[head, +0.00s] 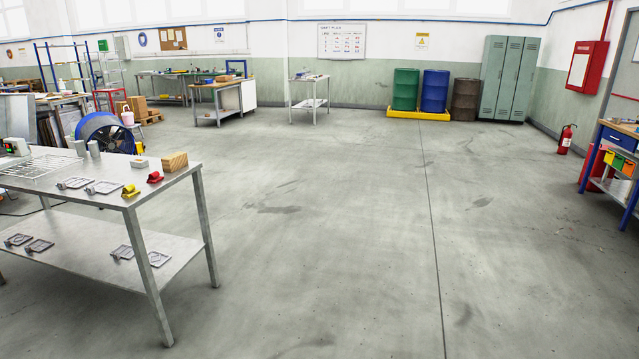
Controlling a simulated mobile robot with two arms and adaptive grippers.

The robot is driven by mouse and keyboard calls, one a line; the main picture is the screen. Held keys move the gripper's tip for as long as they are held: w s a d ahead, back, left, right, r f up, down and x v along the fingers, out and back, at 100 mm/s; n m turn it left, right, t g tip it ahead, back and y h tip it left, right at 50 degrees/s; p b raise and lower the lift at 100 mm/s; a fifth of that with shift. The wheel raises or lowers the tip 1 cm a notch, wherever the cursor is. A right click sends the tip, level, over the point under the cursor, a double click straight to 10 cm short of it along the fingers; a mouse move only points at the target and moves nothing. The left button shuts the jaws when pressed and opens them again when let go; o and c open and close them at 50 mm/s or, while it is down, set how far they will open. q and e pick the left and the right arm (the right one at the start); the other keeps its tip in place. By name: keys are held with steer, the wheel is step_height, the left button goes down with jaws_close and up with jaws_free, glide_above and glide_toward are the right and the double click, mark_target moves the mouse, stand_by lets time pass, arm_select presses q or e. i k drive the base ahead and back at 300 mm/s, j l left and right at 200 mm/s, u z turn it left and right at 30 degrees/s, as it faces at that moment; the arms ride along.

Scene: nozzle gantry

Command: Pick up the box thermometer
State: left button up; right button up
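I cannot say for certain which thing is the box thermometer. A pale box-shaped device (15,147) with a dark face and small coloured lights stands at the left edge of the near metal table (100,189), partly cut off by the frame. A small whitish box (140,164) lies on the same table top, close to a wooden block (175,161). Neither of my grippers shows in the head view.
The table top also holds a wire rack (40,166), grey cylinders (94,149), flat metal parts, and a red (155,177) and a yellow piece (130,191). A blue fan (105,133) stands behind. Open concrete floor lies to the right.

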mark_target(138, 162)
steer(key=i+l+z, duration=0.1)
steer(key=i+z, duration=0.15)
steer(key=i, duration=1.9)
steer(key=i+j+u, duration=0.25)
steer(key=i+u, duration=0.2)
steer(key=i, duration=0.3)
steer(key=i+u, duration=0.4)
steer(key=i, duration=0.35)
steer(key=i+l+u, duration=0.3)
steer(key=i+u, duration=0.15)
steer(key=i, duration=0.25)
steer(key=i+l+u, duration=0.1)
steer(key=i+u, duration=0.35)
steer(key=i+l+u, duration=0.2)
steer(key=i+u, duration=0.3)
steer(key=i+l+u, duration=0.25)
steer(key=u, duration=0.2)
steer(key=i+l+u, duration=0.25)
steer(key=l+u, duration=0.2)
steer(key=l, duration=0.15)
